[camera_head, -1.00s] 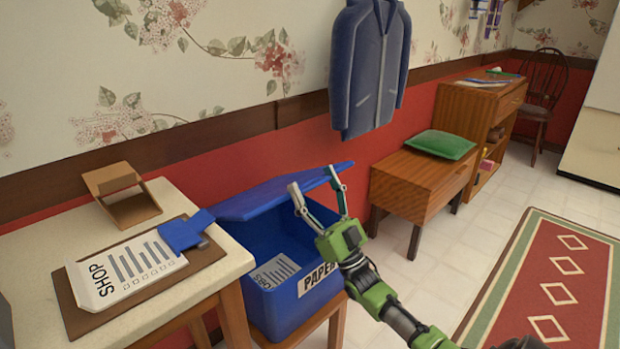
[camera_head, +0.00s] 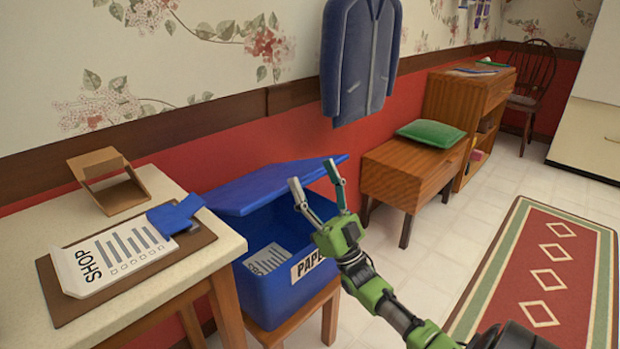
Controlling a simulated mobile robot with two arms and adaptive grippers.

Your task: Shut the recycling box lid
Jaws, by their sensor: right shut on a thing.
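The blue recycling box (camera_head: 262,294), with a PAPER label on its front, stands on a small wooden stool. Its blue lid (camera_head: 262,186) is raised at a slant, so the box is partly open and a printed paper (camera_head: 266,259) shows inside. My right gripper (camera_head: 314,182) is at the lid's right part, its two fingers spread apart with the lid's edge between them. It is shut on the lid; the exact contact is hard to see. My left gripper is not in view.
A table (camera_head: 226,246) at left holds a clipboard (camera_head: 60,308) with a SHOP paper and a brown holder (camera_head: 113,195). A jacket (camera_head: 358,65) hangs above the box. A wooden bench (camera_head: 398,180) with a green cushion (camera_head: 430,134) stands right. Floor near the rug (camera_head: 545,270) is clear.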

